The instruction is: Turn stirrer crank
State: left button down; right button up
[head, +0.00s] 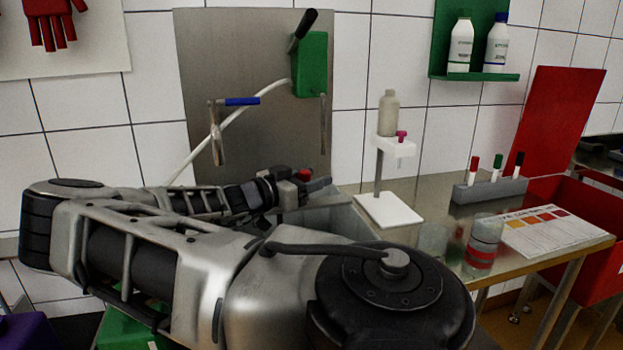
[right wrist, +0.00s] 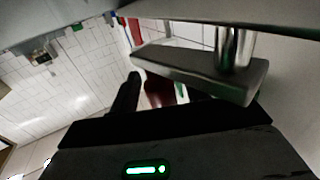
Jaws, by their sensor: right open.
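The stirrer crank shows in the right wrist view as a flat grey metal arm (right wrist: 195,72) on a shiny round shaft (right wrist: 233,45), with a dark red knob (right wrist: 160,93) near its other end. My right gripper (right wrist: 165,98) is open, its dark fingers on either side of the red knob. I cannot tell whether they touch it. In the head view my right gripper (head: 290,186) is by the metal vat, and the red knob (head: 304,174) peeks out at its tip. My arm hides most of the crank and vat. My left gripper is not in view.
Behind stand a steel panel (head: 245,40) with a green box (head: 311,65) and a blue-handled tap (head: 242,101). To the right, a steel table (head: 430,195) carries a white stand (head: 390,208), a pen rack (head: 490,190), jars (head: 482,245) and a chart (head: 550,230).

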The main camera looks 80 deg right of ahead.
jog(key=v, duration=0.7)
jog(key=shift+a+b, duration=0.2)
jog(key=shift+b, duration=0.1)
jog(key=shift+w+r, duration=0.1)
jog(key=shift+r, duration=0.05)
jog(key=shift+c, duration=0.2)
